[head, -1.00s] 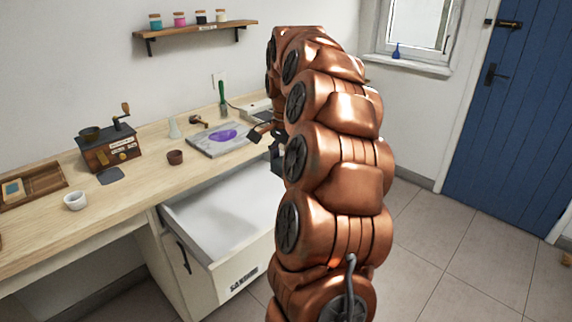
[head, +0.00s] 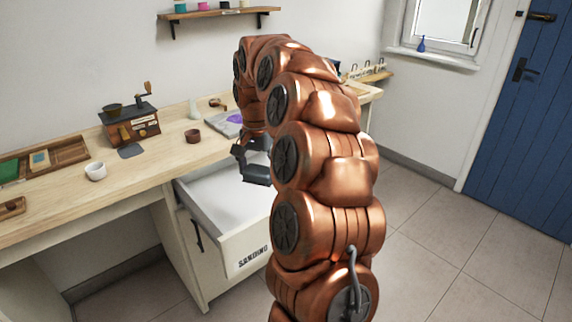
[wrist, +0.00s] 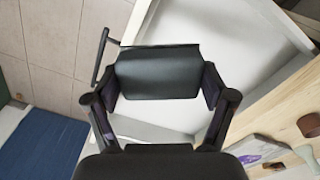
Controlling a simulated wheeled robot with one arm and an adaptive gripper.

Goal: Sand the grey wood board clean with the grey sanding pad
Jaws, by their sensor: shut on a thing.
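My gripper (head: 254,160) hangs over the open drawer. In the wrist view my gripper (wrist: 159,84) is shut on a dark grey block, which looks like the sanding pad (wrist: 157,68), held across between the fingers. The pad also shows as a dark block in the head view (head: 257,175). The grey wood board (head: 221,122) lies on the worktop behind my gripper, with a purple patch on it. My arm hides much of it. The board (wrist: 252,144) shows at the lower right of the wrist view. The pad is apart from the board.
The white drawer (head: 255,246) marked SANDING stands open and looks empty. A brown cup (head: 193,136), a white bowl (head: 95,172), a grinder (head: 130,127) and a wooden tray (head: 68,152) stand on the worktop. Open floor (head: 440,250) lies to the right.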

